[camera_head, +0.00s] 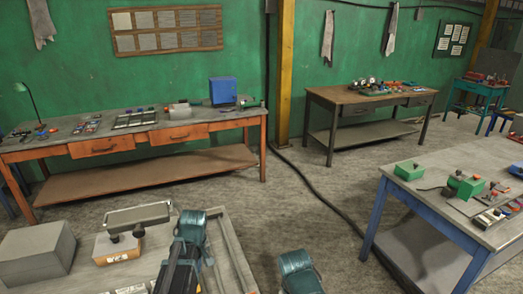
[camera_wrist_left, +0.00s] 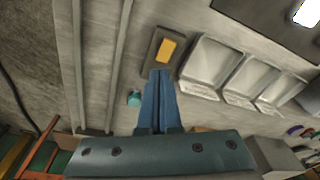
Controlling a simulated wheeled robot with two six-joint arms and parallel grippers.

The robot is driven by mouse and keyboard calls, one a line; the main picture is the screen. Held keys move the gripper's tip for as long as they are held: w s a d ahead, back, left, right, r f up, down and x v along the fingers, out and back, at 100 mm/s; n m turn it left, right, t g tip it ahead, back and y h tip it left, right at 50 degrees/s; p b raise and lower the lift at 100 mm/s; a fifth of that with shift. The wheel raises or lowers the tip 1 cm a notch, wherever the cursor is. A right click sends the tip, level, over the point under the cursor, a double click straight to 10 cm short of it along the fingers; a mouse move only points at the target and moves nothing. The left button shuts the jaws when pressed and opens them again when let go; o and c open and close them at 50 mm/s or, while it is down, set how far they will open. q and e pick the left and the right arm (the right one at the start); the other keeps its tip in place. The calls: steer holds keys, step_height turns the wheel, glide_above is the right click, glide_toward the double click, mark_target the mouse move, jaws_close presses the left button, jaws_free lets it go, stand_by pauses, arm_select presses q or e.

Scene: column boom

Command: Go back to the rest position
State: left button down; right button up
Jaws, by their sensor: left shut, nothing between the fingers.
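My left gripper shows in the left wrist view (camera_wrist_left: 160,78) with its two blue fingers together and nothing between them. It is over a grey worktop (camera_wrist_left: 147,20), with its tips near a dark block with a yellow face (camera_wrist_left: 165,48). I cannot tell from this view how high it is. In the head view, teal parts of my arms show at the bottom, and I cannot make out the fingers of either gripper.
The near bench (camera_head: 233,255) carries a grey box (camera_head: 38,252) and an orange-and-white box (camera_head: 117,248). An open tray (camera_wrist_left: 215,62) lies right of my left fingers. A blue-legged table (camera_head: 415,195) stands right. Open floor (camera_head: 300,215) lies between, crossed by a cable.

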arm_select(q)
steer(key=s+d+m, duration=0.4)
steer(key=d, duration=0.2)
steer(key=s+d+m, duration=0.5)
steer(key=d, duration=0.2)
steer(key=s+d+m+g, duration=0.1)
steer(key=s+d+m, duration=0.4)
steer(key=d, duration=0.2)
